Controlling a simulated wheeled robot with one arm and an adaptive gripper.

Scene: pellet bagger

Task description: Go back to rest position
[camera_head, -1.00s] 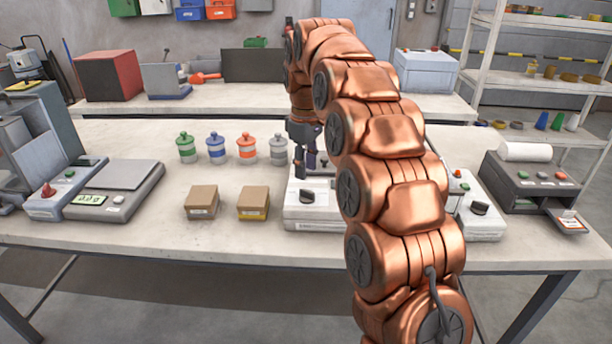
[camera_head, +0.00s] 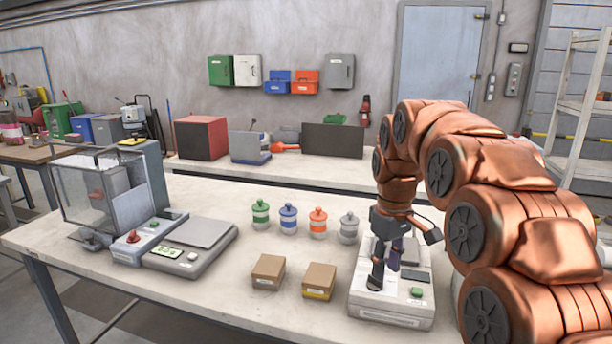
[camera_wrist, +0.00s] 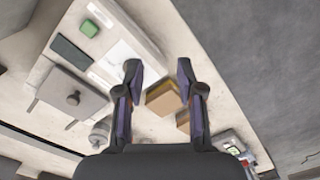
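My gripper (camera_head: 385,268) points down over the white machine (camera_head: 388,310) at the right of the workbench. The wrist view shows its two dark fingers (camera_wrist: 158,72) spread apart with nothing between the tips, so it is open and empty. Part of the machine's top is hidden behind the fingers in the head view. I cannot tell how far the fingertips are above it. My copper arm fills the right of the head view and is bent over the bench.
Two cardboard boxes (camera_head: 268,270) (camera_head: 319,279) stand left of the machine. Behind them are several lidded jars, green (camera_head: 260,214), blue (camera_head: 288,217), orange (camera_head: 318,222) and grey (camera_head: 349,227). A scale (camera_head: 190,247) and a clear-walled unit (camera_head: 100,195) stand at the left.

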